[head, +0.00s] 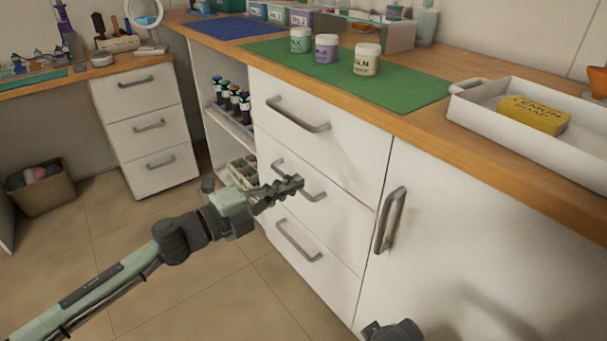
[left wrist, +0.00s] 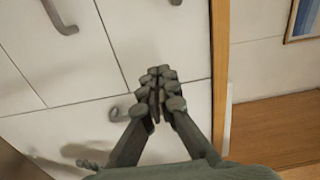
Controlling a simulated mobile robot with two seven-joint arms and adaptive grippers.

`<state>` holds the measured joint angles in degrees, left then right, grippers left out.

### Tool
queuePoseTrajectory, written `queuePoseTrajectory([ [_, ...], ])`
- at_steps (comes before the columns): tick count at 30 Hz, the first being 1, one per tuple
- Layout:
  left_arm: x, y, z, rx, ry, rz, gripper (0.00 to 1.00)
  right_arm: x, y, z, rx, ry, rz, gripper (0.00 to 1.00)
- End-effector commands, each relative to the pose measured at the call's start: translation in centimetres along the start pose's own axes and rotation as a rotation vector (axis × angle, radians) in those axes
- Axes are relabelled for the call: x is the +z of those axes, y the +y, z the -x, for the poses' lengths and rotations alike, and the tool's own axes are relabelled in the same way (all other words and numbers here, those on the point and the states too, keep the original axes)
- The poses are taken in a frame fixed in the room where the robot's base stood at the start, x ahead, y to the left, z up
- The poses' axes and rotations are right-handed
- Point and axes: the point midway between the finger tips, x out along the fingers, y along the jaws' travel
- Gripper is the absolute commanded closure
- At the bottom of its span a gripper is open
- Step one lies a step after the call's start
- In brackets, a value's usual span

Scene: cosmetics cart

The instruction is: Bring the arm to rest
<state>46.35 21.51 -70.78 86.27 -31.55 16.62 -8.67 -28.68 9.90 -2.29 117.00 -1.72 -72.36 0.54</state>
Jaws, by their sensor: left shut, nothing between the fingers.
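My left gripper (head: 292,187) is in front of the white drawer unit (head: 345,160), in the middle of the head view. Its dark fingers are shut together with nothing between them. In the head view they overlap the middle drawer handle (head: 312,196); whether they touch it I cannot tell. In the left wrist view the closed fingertips (left wrist: 156,88) point towards white cabinet fronts. A dark part of mine shows at the bottom edge of the head view; no right gripper fingers can be made out.
The counter carries a green mat (head: 400,88) with three jars, a blue mat (head: 225,28) and a white tray (head: 490,110) with a yellow soap box (head: 533,115). An open shelf (head: 228,122) holds several bottles. A basket (head: 42,188) stands at left. Tiled floor (head: 120,240) is clear.

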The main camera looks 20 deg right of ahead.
Motion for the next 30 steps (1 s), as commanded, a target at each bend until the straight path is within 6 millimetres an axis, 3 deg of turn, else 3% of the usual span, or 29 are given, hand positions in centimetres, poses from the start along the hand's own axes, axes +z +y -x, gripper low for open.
queuePoseTrajectory([
  [8, 0.3, -0.1, 0.5, -0.023, -0.042, 0.045, 1.0, 0.1, 0.5, 0.1, 0.01, -0.003, 0.006, 0.0],
  [11, 1.8, -0.3, 1.2, -0.08, -0.172, 0.174, 1.0, 0.4, 0.5, 0.0, 0.01, -0.007, 0.007, 0.0],
  [14, 5.0, 0.9, 4.0, -0.146, -0.397, 0.395, 1.0, 0.7, 0.5, 0.0, 0.009, -0.012, 0.008, 0.0],
  [18, 8.8, 6.4, 11.7, -0.191, -0.759, 0.745, 1.0, 1.0, 0.4, -0.1, 0.007, -0.017, 0.009, 0.0],
  [21, 9.4, 11.3, 17.6, -0.185, -0.972, 0.945, 1.0, 1.1, 0.3, -0.1, 0.005, -0.017, 0.008, 0.0],
  [26, 7.2, 19.0, 27.0, -0.141, -1.271, 1.216, 1.0, 0.9, 0.0, -0.2, 0.0, -0.014, 0.005, 0.0],
  [30, 2.7, 24.8, 34.9, -0.08, -1.509, 1.419, 1.0, 0.6, -0.2, -0.2, -0.004, -0.008, 0.0, 0.0],
])
